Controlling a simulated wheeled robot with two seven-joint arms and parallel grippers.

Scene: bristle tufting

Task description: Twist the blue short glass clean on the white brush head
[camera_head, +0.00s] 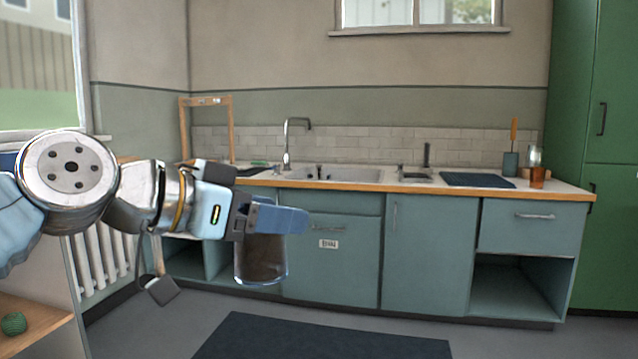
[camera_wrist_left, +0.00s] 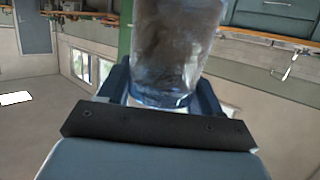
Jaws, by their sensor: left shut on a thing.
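My left gripper (camera_head: 282,219) comes in from the left in the head view and is shut on a short glass with a bluish edge (camera_head: 262,262). The glass hangs below the fingers, in front of the lower cabinets and apart from the counter. Its wall looks cloudy and brownish. In the left wrist view the glass (camera_wrist_left: 178,45) stands out between the two fingers, with dull smears on its wall. I cannot make out a white brush head; small dark fittings (camera_head: 320,171) at the sink are too small to identify. My right gripper is not in view.
The sink (camera_head: 350,174) and tap (camera_head: 287,140) are set in a wood-edged counter. A floor mat (camera_head: 320,338) lies below.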

